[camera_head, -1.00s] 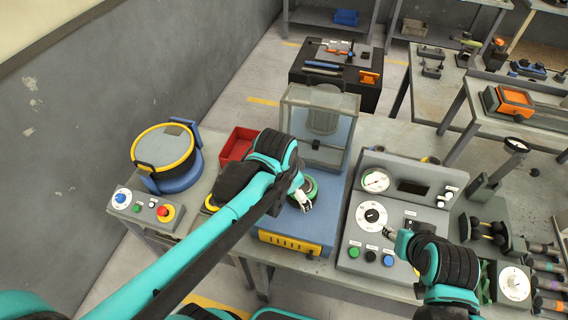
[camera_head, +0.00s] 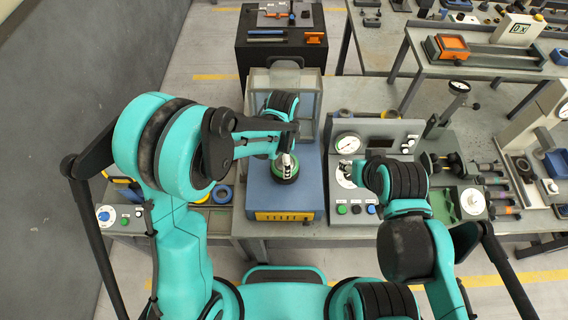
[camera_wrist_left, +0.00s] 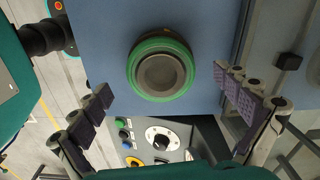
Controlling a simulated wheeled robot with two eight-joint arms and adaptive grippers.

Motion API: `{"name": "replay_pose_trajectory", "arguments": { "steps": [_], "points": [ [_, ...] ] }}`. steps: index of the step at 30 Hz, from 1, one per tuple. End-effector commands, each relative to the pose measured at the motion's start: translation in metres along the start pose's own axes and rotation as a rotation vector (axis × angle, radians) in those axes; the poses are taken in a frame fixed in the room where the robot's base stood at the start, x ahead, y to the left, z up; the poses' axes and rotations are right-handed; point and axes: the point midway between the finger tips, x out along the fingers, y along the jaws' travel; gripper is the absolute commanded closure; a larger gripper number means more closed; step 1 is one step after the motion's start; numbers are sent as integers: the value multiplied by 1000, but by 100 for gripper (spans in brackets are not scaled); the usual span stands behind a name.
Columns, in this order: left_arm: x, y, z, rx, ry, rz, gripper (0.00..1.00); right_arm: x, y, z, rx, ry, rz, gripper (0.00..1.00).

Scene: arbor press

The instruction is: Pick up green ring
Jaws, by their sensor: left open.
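The green ring (camera_wrist_left: 160,43) sits around a dark round piece with a grey centre on top of the blue press base. It shows near the top centre of the left wrist view. In the head view the green ring (camera_head: 277,171) is partly covered by my left gripper (camera_head: 287,163), which is above it. In the left wrist view my left gripper (camera_wrist_left: 168,103) is open, its two fingers wide apart and empty, with the ring between and beyond them. My right gripper (camera_head: 350,173) is in front of the control panel; its fingers are too small to read.
The blue press base (camera_head: 258,200) stands on the grey bench, with a clear guard (camera_head: 310,92) behind it. The grey control panel (camera_head: 385,134) with gauge, dial and buttons is to its right.

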Motion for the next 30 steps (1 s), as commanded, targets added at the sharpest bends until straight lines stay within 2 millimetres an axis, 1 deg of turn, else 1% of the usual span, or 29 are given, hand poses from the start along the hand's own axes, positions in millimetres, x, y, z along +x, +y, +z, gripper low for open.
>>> {"name": "replay_pose_trajectory", "arguments": {
  "steps": [1,4,7,12,13,14,15,17,18,19,27,30],
  "points": [
    [8,0,-1,0,0,0,0,1,0,0,0,0,0,55],
    [19,0,0,-1,0,0,0,1,0,1,0,0,0,55],
    [23,0,0,-1,0,0,0,1,0,1,0,0,0,55],
    [22,0,0,-1,0,0,0,1,0,1,0,0,0,55],
    [22,0,0,-1,0,0,5,1,0,1,0,0,0,55],
    [22,0,0,-1,0,0,13,1,0,1,0,0,0,55],
    [22,0,0,-1,0,0,24,1,0,1,0,0,0,55],
    [22,0,0,-1,0,-1,40,1,0,1,0,0,0,55],
    [22,0,0,-1,0,-1,50,1,0,1,0,0,0,55],
    [22,0,0,-1,0,0,55,1,0,1,0,0,0,55],
    [22,0,0,-1,0,-1,55,1,0,1,0,0,0,55],
    [19,0,0,-1,1,-1,55,1,0,0,0,0,0,55]
  ]
}}
